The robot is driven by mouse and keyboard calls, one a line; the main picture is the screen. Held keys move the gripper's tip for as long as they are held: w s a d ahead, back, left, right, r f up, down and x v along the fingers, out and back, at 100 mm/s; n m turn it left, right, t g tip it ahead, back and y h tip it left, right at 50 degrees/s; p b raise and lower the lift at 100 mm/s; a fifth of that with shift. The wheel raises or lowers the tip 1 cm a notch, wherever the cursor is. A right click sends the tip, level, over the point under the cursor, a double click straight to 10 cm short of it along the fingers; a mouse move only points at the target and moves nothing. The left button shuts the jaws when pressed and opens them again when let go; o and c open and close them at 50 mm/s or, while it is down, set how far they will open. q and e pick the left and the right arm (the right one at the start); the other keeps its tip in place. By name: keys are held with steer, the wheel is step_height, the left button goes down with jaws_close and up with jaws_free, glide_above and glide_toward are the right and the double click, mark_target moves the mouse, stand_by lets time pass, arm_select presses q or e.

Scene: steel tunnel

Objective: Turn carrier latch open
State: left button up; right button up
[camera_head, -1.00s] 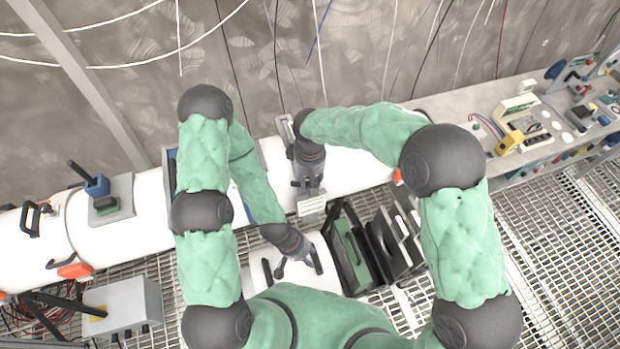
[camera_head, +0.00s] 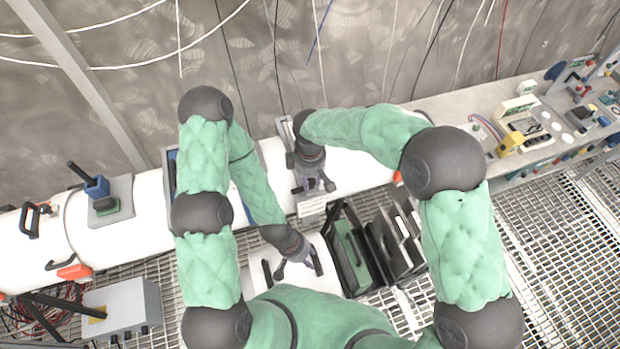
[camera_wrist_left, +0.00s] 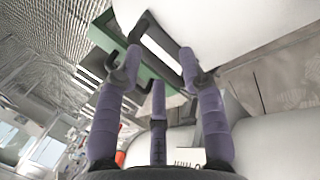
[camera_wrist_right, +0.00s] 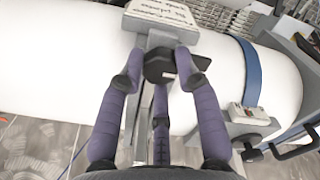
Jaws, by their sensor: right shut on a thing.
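The carrier latch, a black knob (camera_wrist_right: 158,66) on a grey bar, sits on the white pipe in the right wrist view. A white label plate (camera_wrist_right: 160,14) with dark lettering lies just beyond it. My right gripper (camera_wrist_right: 160,70) has its purple fingers closed around the knob. In the head view my right gripper (camera_head: 314,186) is over the pipe, beside the label plate (camera_head: 312,207), and hides most of the latch. My left gripper (camera_head: 298,268) is lower, above a white surface near my body. In the left wrist view the left gripper (camera_wrist_left: 156,68) has its fingers apart with nothing between them.
Black open cases (camera_head: 383,240), one with a green panel, stand right of my left gripper. The pipe (camera_head: 148,217) carries a blue-handled fitting (camera_head: 97,187) at left. A cluttered bench (camera_head: 480,125) is at right. Cables hang along the back wall. Grating floor is free at lower right.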

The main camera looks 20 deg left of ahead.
mark_target(310, 182)
steer(key=o, duration=1.2)
steer(key=shift+c, duration=0.2)
step_height(310, 182, up, 12)
steer(key=shift+f, duration=0.1)
